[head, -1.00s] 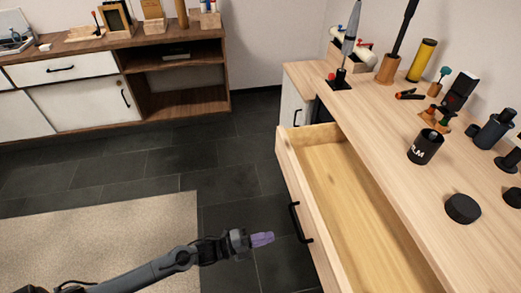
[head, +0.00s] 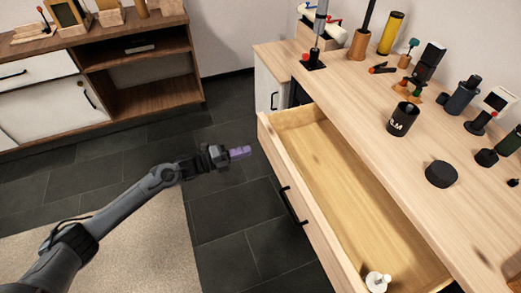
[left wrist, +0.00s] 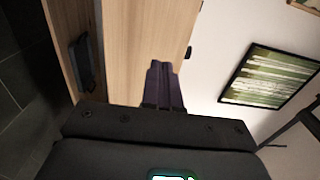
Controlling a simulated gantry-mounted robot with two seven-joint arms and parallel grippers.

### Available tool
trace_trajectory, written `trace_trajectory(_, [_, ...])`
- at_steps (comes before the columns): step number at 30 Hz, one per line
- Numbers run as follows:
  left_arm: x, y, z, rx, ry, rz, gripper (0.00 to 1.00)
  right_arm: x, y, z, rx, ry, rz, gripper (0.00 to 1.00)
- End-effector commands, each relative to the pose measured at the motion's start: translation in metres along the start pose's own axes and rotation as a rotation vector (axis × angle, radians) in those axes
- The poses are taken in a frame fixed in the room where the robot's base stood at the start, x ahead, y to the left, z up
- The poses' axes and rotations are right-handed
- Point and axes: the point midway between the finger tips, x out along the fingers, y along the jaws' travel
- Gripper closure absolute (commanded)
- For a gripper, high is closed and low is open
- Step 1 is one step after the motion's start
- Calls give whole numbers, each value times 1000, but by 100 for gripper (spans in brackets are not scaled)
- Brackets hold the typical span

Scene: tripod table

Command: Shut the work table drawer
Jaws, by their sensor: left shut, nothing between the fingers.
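The work table drawer (head: 289,178) is pulled well out from the pale wood work table (head: 375,125). Its front panel carries a black bar handle (head: 294,206). A white object (head: 377,282) shows at the drawer's near end. My left gripper (head: 240,153) is shut and empty, with purple fingers, in front of the drawer's far end and apart from the panel in the head view. In the left wrist view the shut fingers (left wrist: 163,86) show against pale wood, with a dark handle (left wrist: 82,62) to their left. My right gripper is not in view.
On the table top stand a black cup (head: 403,119), a black round lid (head: 441,174), a yellow cylinder (head: 391,33) and several small tools. A brown cabinet (head: 150,70) stands at the back left. The dark tiled floor before the drawer is clear.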

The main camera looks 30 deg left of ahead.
Motion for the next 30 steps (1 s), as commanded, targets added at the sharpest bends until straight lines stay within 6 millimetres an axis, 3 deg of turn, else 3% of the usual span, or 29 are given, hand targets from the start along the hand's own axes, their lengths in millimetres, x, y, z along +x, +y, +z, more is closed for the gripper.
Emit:
trace_trajectory(6, [38,3,0,0,1,-3,100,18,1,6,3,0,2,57])
trace_trajectory(12, [58,2,0,0,-1,-1,100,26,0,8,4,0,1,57])
trace_trajectory(30, [66,0,0,0,-2,1,100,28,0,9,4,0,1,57])
